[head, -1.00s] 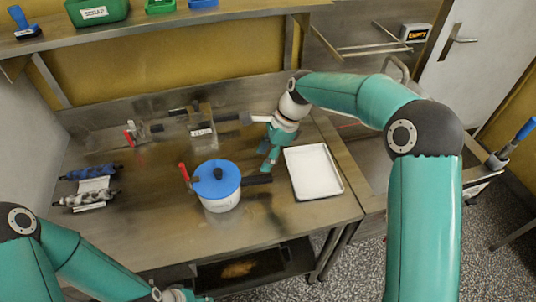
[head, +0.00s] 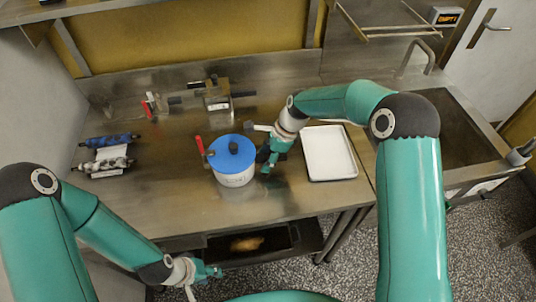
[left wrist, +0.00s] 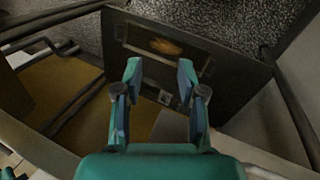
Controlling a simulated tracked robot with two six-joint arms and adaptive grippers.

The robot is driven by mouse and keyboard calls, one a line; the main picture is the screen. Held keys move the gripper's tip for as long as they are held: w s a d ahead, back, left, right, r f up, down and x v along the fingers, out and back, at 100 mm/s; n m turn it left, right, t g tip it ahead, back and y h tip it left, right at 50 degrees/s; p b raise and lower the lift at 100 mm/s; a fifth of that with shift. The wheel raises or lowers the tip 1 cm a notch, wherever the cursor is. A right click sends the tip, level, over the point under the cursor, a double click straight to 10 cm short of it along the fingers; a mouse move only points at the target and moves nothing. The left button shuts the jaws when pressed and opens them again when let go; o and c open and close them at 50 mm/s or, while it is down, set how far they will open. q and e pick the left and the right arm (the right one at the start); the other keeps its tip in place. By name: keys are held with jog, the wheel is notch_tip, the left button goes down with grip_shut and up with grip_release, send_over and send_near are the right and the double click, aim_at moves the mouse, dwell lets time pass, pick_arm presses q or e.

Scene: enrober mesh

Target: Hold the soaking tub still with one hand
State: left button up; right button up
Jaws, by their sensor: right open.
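The soaking tub (head: 233,178), white with a blue lid (head: 231,150) and a dark knob, stands upright near the middle of the steel bench. A red-handled tool (head: 200,147) sticks up at its left side. My right gripper (head: 265,162) is open at the tub's right side, fingers down; I cannot tell whether it touches the tub. The tub's right side is partly hidden by it. My left gripper (head: 212,273) is low in front of the bench, away from the tub. In the left wrist view it (left wrist: 160,78) is open with nothing between its fingers.
A white tray (head: 328,153) lies right of my right gripper. A metal block with dark handles (head: 217,97) stands behind the tub. A sink (head: 450,130) is at the right. The bench front left is clear.

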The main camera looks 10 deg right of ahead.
grip_shut()
dwell(0.6)
